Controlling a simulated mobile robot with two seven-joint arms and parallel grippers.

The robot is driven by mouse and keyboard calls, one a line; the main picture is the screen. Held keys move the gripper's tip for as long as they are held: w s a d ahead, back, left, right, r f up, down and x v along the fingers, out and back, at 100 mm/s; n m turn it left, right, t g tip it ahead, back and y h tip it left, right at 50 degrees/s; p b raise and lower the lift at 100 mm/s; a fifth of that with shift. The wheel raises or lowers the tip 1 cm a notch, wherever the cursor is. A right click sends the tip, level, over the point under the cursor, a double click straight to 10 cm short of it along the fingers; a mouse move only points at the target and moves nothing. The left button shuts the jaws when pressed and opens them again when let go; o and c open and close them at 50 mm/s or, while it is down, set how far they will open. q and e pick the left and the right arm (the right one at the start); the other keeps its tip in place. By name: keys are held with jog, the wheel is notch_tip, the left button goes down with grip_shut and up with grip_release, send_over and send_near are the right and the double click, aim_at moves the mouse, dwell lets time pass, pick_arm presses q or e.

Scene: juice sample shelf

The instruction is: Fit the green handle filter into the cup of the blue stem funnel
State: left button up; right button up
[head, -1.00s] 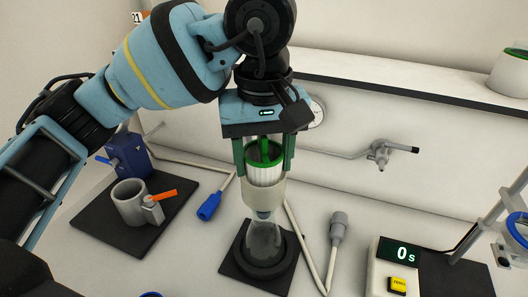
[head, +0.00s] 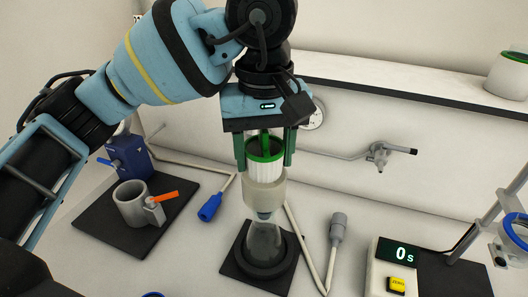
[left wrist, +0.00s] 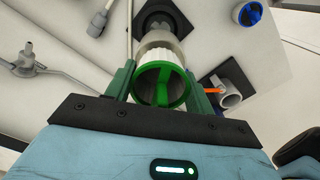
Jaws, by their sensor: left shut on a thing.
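The green handle filter (head: 264,171) is a white ribbed cup with a green rim and a green bar handle. My left gripper (head: 264,158) is shut on it, fingers at either side of its top; the rim and handle also show in the left wrist view (left wrist: 161,88). A beige funnel cup (head: 264,193) is directly below, in line with the filter. The filter's lower end meets or enters the cup's mouth; I cannot tell how deep. My right gripper is out of view.
The flask sits in a dark ring on a black mat (head: 232,265). A grey mug (head: 130,204) with an orange-handled tap stands left, near a blue box (head: 130,158). A scale (head: 391,272) reading 0 and a stand with a blue-rimmed ring (head: 517,231) are right.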

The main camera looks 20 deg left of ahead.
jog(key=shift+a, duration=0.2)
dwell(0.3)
